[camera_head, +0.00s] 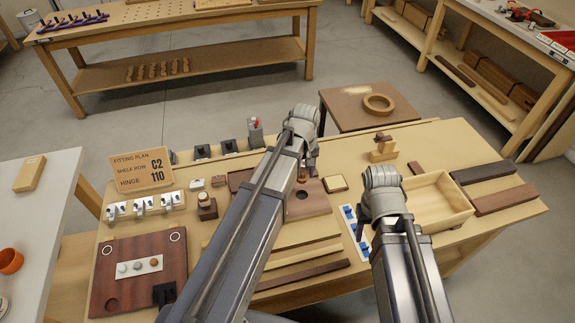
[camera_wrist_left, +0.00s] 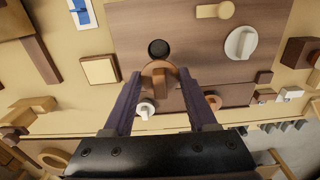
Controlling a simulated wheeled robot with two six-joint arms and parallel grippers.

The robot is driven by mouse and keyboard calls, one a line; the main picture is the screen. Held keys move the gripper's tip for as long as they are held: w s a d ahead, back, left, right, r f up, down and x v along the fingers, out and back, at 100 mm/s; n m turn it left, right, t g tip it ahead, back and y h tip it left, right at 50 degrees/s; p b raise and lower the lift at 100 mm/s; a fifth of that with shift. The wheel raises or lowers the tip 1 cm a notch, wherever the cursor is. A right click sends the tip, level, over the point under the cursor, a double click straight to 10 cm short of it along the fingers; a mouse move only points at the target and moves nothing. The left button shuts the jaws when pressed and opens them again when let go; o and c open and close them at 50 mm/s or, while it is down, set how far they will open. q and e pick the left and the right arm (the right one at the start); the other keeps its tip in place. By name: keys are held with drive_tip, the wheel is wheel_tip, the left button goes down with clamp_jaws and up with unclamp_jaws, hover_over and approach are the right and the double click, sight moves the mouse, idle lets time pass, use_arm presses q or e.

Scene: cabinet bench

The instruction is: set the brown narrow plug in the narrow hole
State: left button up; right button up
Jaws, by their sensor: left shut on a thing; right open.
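My left gripper (camera_head: 305,168) is over the brown board (camera_head: 312,207), shut on the brown plug (camera_wrist_left: 158,82). In the left wrist view the fingers (camera_wrist_left: 158,98) close on the plug's bar-shaped grip, with its round top below. A dark round hole (camera_wrist_left: 159,48) in the board lies just beyond the plug, apart from it in the picture; it also shows in the head view (camera_head: 303,195). The plug's lower end and its height over the board are hidden. My right gripper (camera_head: 363,227) is open near the blue-and-white strip, mostly hidden by its arm.
A white round knob (camera_wrist_left: 240,43), a tan knob (camera_wrist_left: 214,10) and a small white knob (camera_wrist_left: 146,109) are on or near the board. A square tan block (camera_wrist_left: 99,70) lies beside it. A pale open tray (camera_head: 432,205) stands at the right.

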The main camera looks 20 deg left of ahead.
use_arm(q)
drive_tip(key=shift+s+d, duration=0.3)
drive_tip(key=shift+s, duration=0.05)
use_arm(e)
drive_tip(key=shift+s, duration=0.2)
use_arm(q)
drive_tip(key=shift+f, duration=0.15)
use_arm(e)
drive_tip(key=shift+f, duration=0.1)
use_arm(q)
wheel_tip(320, 180, down, 6)
drive_tip(key=b, duration=0.6)
use_arm(e)
wheel_tip(320, 180, down, 6)
drive_tip(key=shift+f, duration=0.1)
use_arm(q)
drive_tip(key=shift+f+b, duration=0.95)
drive_tip(key=shift+b, duration=0.15)
use_arm(e)
drive_tip(key=shift+f, duration=0.85)
use_arm(q)
drive_tip(key=o, duration=1.2)
drive_tip(key=shift+c, duration=0.2)
drive_tip(key=shift+r, duration=0.1)
